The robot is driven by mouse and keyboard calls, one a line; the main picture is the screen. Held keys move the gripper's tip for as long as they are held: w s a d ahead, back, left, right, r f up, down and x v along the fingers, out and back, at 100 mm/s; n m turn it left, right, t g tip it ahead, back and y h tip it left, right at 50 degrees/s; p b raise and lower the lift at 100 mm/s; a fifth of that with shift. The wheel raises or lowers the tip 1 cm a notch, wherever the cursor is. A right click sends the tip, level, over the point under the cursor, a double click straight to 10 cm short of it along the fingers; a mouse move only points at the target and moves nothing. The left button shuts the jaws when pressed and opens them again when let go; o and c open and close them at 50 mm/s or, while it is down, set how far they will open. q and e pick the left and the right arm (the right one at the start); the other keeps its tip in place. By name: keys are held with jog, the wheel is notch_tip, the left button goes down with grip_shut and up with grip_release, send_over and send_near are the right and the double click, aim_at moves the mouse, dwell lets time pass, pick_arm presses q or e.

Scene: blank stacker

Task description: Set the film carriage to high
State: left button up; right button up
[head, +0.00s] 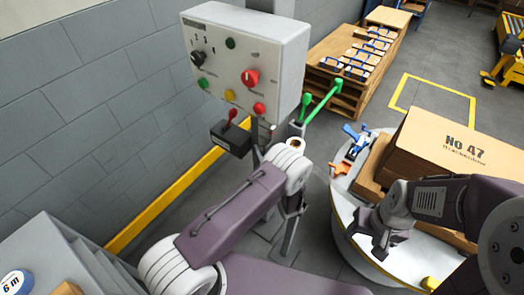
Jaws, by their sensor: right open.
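A grey control box (245,62) on a post by the wall carries a black selector knob (198,58), a red knob (250,77) and several coloured buttons. A small black box with a red lever (232,118) sits below it. Green-handled levers (335,90) stand right of the control box. I cannot tell which part is the film carriage; its setting is not readable. My left arm reaches up toward the post, its wrist (290,160) hiding the gripper's jaws. My right gripper (372,236) is open and empty over the near edge of the round turntable (345,205).
A large carton marked No 47 (450,145) rests on the turntable. Small blue (355,135) and orange (340,168) items lie at its left edge. A wooden rack (345,60) with blue-and-white items stands behind. Grey steps (60,250) are at lower left. Floor inside the yellow outline is clear.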

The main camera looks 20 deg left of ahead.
pick_arm(q)
jog(key=v, duration=0.9)
